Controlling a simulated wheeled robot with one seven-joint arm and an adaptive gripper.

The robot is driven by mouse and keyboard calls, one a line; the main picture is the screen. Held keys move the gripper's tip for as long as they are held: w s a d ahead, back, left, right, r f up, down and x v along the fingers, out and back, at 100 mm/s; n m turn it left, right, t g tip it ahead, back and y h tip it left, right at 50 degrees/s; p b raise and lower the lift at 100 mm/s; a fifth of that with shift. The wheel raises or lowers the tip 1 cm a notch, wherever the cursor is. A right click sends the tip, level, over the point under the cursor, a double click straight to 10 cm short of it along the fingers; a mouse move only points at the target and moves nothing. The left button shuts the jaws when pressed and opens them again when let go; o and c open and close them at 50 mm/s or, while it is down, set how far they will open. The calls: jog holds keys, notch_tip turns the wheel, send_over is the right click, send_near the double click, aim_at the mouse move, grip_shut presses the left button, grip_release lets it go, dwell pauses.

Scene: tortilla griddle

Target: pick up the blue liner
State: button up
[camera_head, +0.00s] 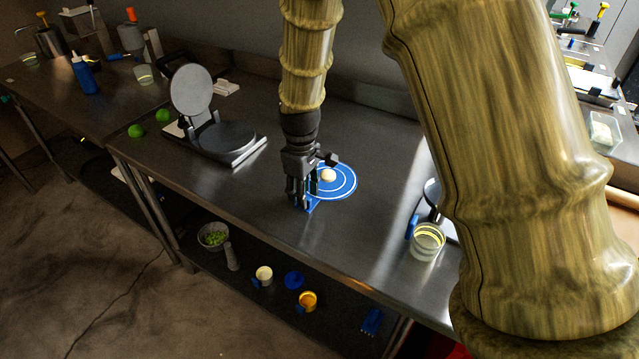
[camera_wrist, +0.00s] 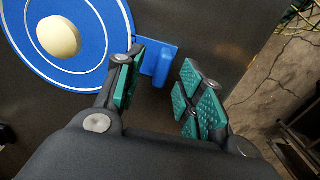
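The blue liner (camera_head: 343,187) is a round blue disc with white rings, lying on the steel table. A pale dough ball (camera_head: 328,175) sits on it. In the wrist view the liner (camera_wrist: 88,68) is at the upper left with the dough ball (camera_wrist: 58,37) on it. A blue tab (camera_wrist: 157,62) sticks out from the liner's edge toward my gripper (camera_wrist: 160,88). My gripper's green-padded fingers are apart, with the end of the tab showing between them. In the head view my gripper (camera_head: 302,190) is low over the liner's left edge, hiding part of it.
A tortilla press (camera_head: 222,138) stands open to the left on the table. Two green limes (camera_head: 149,122) lie further left. A clear cup (camera_head: 427,242) stands at the right. A lower shelf (camera_head: 330,318) holds several small containers. The tabletop front of the press is clear.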

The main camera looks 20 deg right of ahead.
jog(key=shift+s+f, duration=0.25)
jog(key=shift+s, duration=0.15)
jog(key=shift+f, duration=0.35)
jog(key=shift+w+f, duration=0.35)
jog(key=shift+f, duration=0.3)
jog(key=shift+s+r, duration=0.2)
jog(key=shift+c, duration=0.8)
jog(key=shift+w+f, duration=0.1)
grip_shut()
